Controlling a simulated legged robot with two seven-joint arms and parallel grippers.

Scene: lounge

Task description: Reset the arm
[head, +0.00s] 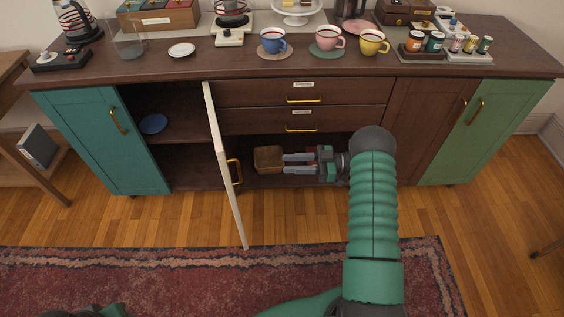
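My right arm reaches up from the bottom of the head view to the front of the dark sideboard. My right gripper (286,164) points left, in front of the low open space under the two drawers. Its two fingers are apart, with nothing seen between them. A small brown box (267,158) is just left of the fingertips; I cannot tell whether they touch it. My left gripper is not in view; only a bit of green at the bottom left edge may be my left arm.
A cream door (223,160) with a brass handle stands open, left of the brown box. A blue plate (153,124) lies on the shelf behind. Cups, including a yellow cup (373,42), stand on the sideboard top (200,66). A red rug (180,285) covers the floor in front.

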